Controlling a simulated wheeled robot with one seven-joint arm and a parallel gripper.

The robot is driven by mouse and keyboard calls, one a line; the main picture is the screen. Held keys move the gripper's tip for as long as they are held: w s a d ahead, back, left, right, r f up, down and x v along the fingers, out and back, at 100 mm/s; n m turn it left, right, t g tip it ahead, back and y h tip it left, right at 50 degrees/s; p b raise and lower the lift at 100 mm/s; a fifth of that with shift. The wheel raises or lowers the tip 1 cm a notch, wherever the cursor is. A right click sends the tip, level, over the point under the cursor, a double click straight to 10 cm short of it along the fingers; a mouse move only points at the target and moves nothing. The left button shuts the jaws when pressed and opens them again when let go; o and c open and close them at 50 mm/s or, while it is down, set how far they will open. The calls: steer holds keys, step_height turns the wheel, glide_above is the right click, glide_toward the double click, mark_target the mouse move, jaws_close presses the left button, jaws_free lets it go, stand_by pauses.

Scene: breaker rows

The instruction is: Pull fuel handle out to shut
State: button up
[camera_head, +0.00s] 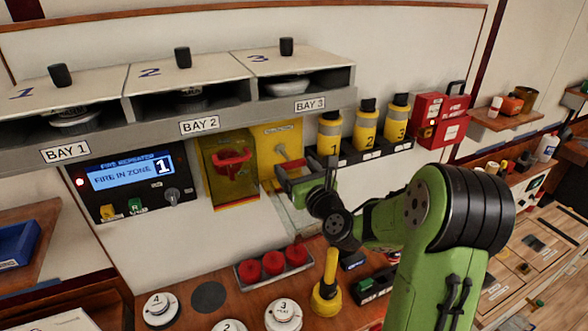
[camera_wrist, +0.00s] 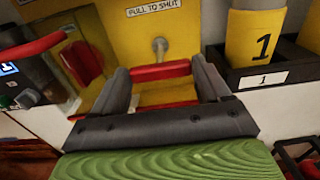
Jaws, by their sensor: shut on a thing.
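The fuel handle is a red bar on a metal stem, on a yellow panel (camera_head: 268,139) labelled "PULL TO SHUT" in the wrist view. In the wrist view the red bar (camera_wrist: 160,71) lies between the two dark fingers of my gripper (camera_wrist: 160,80). The metal stem (camera_wrist: 160,46) runs from the bar to the panel. In the head view my gripper (camera_head: 293,173) is at the panel's lower part, shut on the handle. The fingers and wrist hide most of the red bar there.
Left of the panel is a yellow-framed clear box with a red handle (camera_head: 232,160). Right are several numbered yellow cylinders (camera_head: 367,127) in a dark rack. A fire repeater (camera_head: 130,186) reads "FIRE IN ZONE 1". Red knobs (camera_head: 273,263) sit on the counter below.

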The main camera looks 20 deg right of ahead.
steer(key=o, duration=1.2)
steer(key=shift+s, duration=0.1)
steer(key=shift+o, duration=1.4)
steer(key=shift+s, duration=0.1)
steer(key=shift+s+f, duration=0.1)
steer(key=shift+s, duration=0.3)
steer(key=s+b, duration=1)
steer(key=s, duration=0.5)
